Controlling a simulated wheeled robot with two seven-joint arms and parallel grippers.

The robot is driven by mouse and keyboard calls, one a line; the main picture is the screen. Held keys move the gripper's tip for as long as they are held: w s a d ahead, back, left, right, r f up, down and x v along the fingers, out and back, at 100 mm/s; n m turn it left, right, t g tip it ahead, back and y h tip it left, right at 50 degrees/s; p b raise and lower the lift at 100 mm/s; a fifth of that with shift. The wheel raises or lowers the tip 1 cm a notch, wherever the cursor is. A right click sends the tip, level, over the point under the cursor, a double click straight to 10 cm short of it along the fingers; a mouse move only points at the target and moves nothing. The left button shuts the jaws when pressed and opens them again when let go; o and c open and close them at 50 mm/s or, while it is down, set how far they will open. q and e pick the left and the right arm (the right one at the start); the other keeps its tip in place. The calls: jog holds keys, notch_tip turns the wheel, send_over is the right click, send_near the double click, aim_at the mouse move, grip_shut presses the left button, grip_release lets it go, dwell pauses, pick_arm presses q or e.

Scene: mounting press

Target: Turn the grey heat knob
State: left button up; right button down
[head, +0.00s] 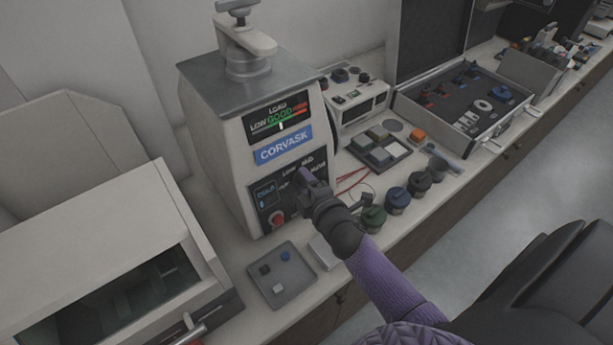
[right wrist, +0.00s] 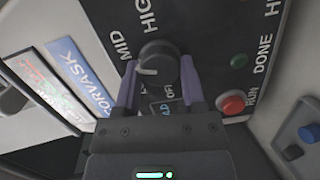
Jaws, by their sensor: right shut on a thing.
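The heat knob (right wrist: 156,66) is a dark grey round dial with a pale pointer mark, on the black front panel of the mounting press (head: 240,110). In the right wrist view, labels MID, HIGH and OFF stand around it. My right gripper (right wrist: 158,82) has its two purple fingers on either side of the knob and is shut on it. In the head view my right gripper (head: 306,180) reaches the panel and hides the knob. The pointer mark lies toward the left in the wrist view. My left gripper is not in view.
A grey tray (head: 295,293) with small blocks lies in front of the press. Several dark jars stand right of my forearm.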

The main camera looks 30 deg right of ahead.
jog(key=shift+d+r+m+g+y+p, duration=0.1)
jog(key=shift+m+g+y+p, duration=0.25)
jog(key=shift+m+p, duration=1.25)
jog(key=shift+d+m+g+y+p, duration=0.1)
jog(key=shift+m+g+y+p, duration=0.4)
jog(key=shift+m, duration=2.05)
jog(key=shift+r+m+g+y+p, duration=0.15)
jog(key=shift+m+p, duration=1.15)
jog(key=shift+m, duration=0.75)
jog(key=shift+f, duration=0.15)
jog(key=shift+c, duration=0.9)
grip_release()
